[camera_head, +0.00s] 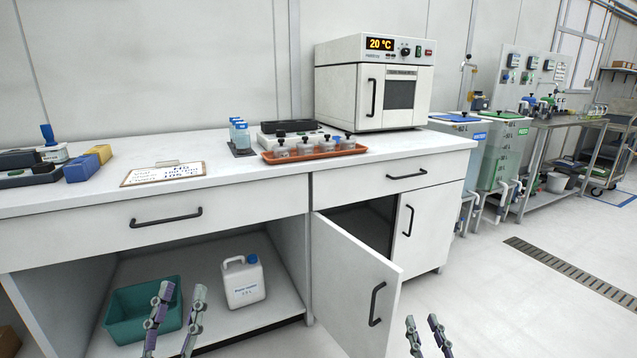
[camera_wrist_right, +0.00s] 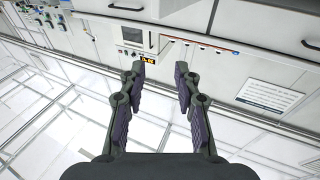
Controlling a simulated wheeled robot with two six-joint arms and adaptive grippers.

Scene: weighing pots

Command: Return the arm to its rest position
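My left gripper (camera_head: 180,298) is low in the head view, in front of the open lower shelf. Its two fingers stand apart and nothing is between them. My right gripper (camera_head: 422,326) is at the bottom of the head view, right of the open cabinet door. Its fingers are also apart. In the right wrist view my right gripper (camera_wrist_right: 160,78) is open and empty, with a clear gap between the fingers. Most of both arms is out of view.
An open cabinet door (camera_head: 352,285) juts out between my grippers. A teal bin (camera_head: 122,312) and white jug (camera_head: 243,281) stand on the lower shelf. On the counter (camera_head: 225,165) are an orange tray (camera_head: 313,155) of pots and an oven (camera_head: 345,92). Floor at right is clear.

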